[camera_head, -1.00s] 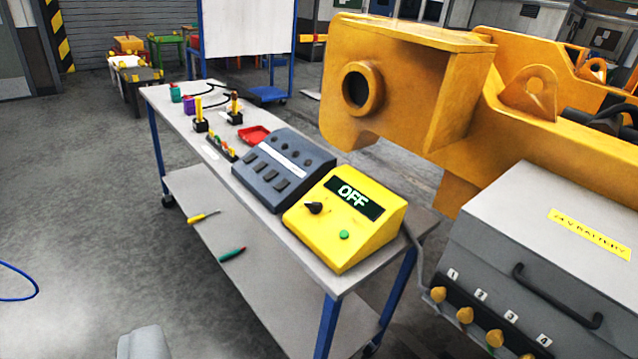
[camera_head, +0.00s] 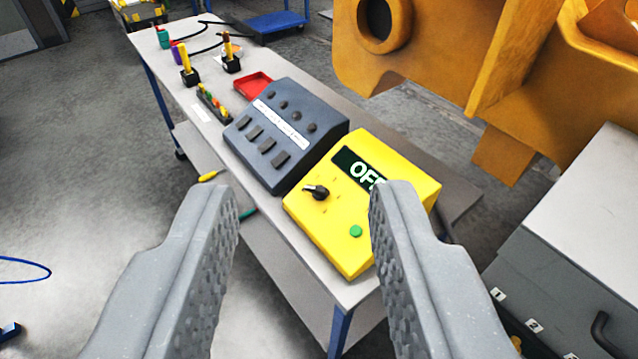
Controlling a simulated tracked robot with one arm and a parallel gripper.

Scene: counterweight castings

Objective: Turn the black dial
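The black dial (camera_head: 316,192) is a small knob on the sloped face of a yellow box (camera_head: 328,237). The box stands on the near end of a grey cart. Its dark display (camera_head: 352,168) reads "OFF", partly covered by my right finger. A green button (camera_head: 355,231) sits below and right of the dial. My gripper (camera_head: 305,205) is open and empty, with its two grey textured fingers wide apart. The dial shows between the fingertips, beyond them and apart from them.
A dark grey control box (camera_head: 284,130) stands just left of the yellow box. A red tray (camera_head: 253,86) and several small items lie farther along the cart (camera_head: 232,162). A large yellow casting (camera_head: 430,60) and a grey battery box (camera_head: 575,235) stand at the right.

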